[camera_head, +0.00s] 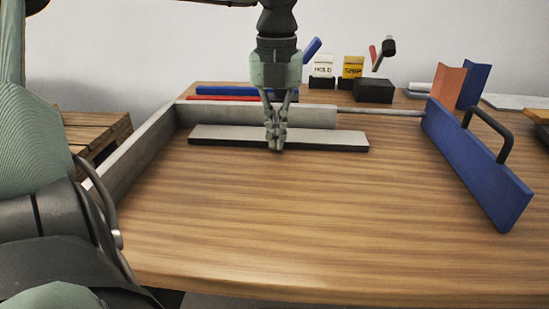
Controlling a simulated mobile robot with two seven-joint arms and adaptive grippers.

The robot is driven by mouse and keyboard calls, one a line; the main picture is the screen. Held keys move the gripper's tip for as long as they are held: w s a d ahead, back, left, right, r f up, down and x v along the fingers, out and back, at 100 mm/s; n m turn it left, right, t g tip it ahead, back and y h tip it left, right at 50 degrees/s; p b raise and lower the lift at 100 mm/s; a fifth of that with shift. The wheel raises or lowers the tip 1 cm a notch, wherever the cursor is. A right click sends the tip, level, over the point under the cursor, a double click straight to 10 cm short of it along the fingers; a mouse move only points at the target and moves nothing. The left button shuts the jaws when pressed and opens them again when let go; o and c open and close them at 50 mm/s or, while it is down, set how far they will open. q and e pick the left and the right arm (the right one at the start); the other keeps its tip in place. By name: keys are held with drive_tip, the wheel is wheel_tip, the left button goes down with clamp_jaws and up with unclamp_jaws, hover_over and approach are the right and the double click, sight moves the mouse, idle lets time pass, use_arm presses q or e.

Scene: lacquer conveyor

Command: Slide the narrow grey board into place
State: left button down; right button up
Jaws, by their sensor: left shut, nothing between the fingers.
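The narrow grey board (325,138) lies flat on the wooden table, long side running left to right, with a dark lower edge. It is a little in front of the long grey rail (315,116) at the back. My left gripper (276,148) points down from above at the middle of the board. Its fingers are shut with nothing between them. The fingertips cover part of the board near its front edge; I cannot tell whether they touch it. My right gripper is out of view.
A grey side wall (135,160) bounds the left. A blue plate with a black handle (475,165) stands at the right, by the end of a metal rod (380,112). Signs, a dark block (373,91) and blue and red bars are behind. The front tabletop is clear.

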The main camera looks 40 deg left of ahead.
use_arm(q)
drive_tip(key=shift+w+a, duration=0.25)
drive_tip(key=shift+w, duration=0.1)
drive_tip(key=shift+s+d, duration=0.1)
drive_tip(key=shift+s+d+b, duration=0.35)
drive_tip(key=shift+s+d, duration=0.1)
drive_tip(key=shift+s, duration=0.1)
drive_tip(key=shift+s+d, duration=0.1)
drive_tip(key=shift+s, duration=0.05)
drive_tip(key=shift+r+p, duration=1.7)
drive_tip(key=shift+r, duration=1.35)
drive_tip(key=shift+f, duration=0.1)
